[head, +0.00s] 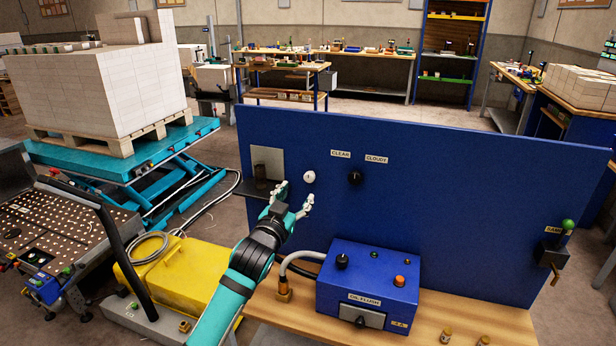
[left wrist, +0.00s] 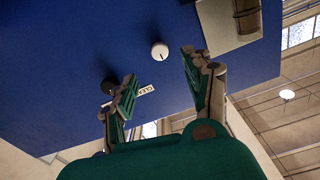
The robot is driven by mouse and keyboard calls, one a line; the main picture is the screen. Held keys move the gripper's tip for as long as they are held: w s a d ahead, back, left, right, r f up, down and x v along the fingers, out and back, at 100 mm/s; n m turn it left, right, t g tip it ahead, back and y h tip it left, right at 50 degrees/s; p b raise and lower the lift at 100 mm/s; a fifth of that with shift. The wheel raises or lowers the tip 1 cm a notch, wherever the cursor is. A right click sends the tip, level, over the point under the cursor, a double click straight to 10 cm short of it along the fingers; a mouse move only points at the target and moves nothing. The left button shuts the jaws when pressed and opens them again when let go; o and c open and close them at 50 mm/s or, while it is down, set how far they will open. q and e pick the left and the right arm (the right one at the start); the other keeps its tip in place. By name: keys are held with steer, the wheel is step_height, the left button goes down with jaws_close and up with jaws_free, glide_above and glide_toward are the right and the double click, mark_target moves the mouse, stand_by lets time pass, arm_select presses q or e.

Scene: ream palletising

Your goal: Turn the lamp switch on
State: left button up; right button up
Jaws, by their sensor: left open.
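A blue upright panel (head: 450,190) carries a round white knob (head: 309,177) with a dark pointer mark and a black knob (head: 355,177) to its right. Labels reading about "CLEAR" and "CLOUDY" sit above them. No part is visibly labelled as a lamp switch. My left gripper (head: 296,196) is open and empty, just below and in front of the white knob. In the left wrist view, the white knob (left wrist: 159,50) shows just beyond the gap between the open fingers (left wrist: 160,70); contact is not visible. The black knob (left wrist: 109,86) is partly near the left finger. My right gripper is out of view.
A blue control box (head: 368,285) with knobs and an orange button stands on the wooden bench (head: 470,325). A metal plate with a dark cylinder (head: 261,176) is left of the knobs. A green-knobbed lever (head: 567,225) is at the panel's right end.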

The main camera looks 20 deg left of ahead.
mark_target(309, 179)
arm_select(q)
steer(key=w, duration=0.4)
steer(key=w+p, duration=0.1)
steer(key=w, duration=0.4)
steer(key=shift+w+d, duration=0.2)
steer(key=shift+w, duration=0.1)
jaws_close()
